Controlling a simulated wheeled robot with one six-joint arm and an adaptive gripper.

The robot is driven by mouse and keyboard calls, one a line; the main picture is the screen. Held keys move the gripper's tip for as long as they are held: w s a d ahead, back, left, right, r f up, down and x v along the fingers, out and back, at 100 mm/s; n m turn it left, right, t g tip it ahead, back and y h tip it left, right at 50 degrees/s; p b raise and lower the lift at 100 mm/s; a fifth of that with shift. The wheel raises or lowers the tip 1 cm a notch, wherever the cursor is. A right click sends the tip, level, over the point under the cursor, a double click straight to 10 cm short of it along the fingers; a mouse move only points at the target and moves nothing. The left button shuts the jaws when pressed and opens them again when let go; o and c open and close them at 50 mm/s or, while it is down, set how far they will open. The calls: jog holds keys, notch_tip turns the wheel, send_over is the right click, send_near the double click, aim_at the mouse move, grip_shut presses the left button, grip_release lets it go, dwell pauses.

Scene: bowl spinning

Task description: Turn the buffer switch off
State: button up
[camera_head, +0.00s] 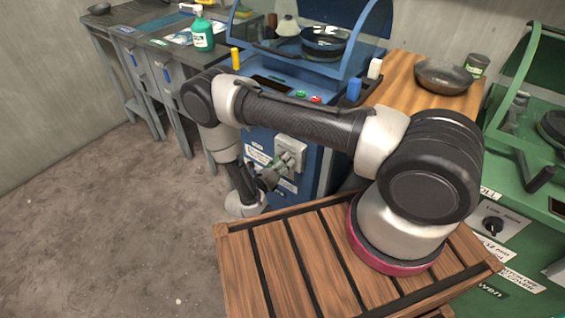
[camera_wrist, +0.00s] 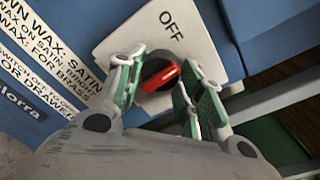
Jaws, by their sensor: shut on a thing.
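The switch is a dark round knob with a red bar (camera_wrist: 160,78) on a pale plate (camera_wrist: 118,38) marked OFF. In the wrist view the red bar slants from lower left to upper right, and the OFF label is above it. My gripper (camera_wrist: 157,82) has its green-padded fingers on either side of the knob and is shut on it. In the head view the plate (camera_head: 293,146) is on the front of the blue machine (camera_head: 262,142), with my gripper (camera_head: 284,164) against it. The knob is hidden there.
A wooden slatted surface (camera_head: 283,262) is in front. A green machine (camera_head: 538,205) stands at right, and a wooden counter with a dark bowl (camera_head: 443,76) behind. A grey workbench (camera_head: 130,38) with a green bottle (camera_head: 202,34) is at back left. The floor at left is clear.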

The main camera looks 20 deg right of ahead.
jog(key=n, duration=0.4)
jog(key=shift+r+g, duration=0.1)
jog(key=shift+g, duration=0.2)
jog(key=shift+n, duration=1.7)
jog(key=o, duration=1)
jog(key=shift+a, duration=0.1)
jog(key=v, duration=1.1)
jog(key=shift+s+a, duration=0.15)
jog(key=shift+a, duration=0.25)
jog(key=shift+r, duration=0.1)
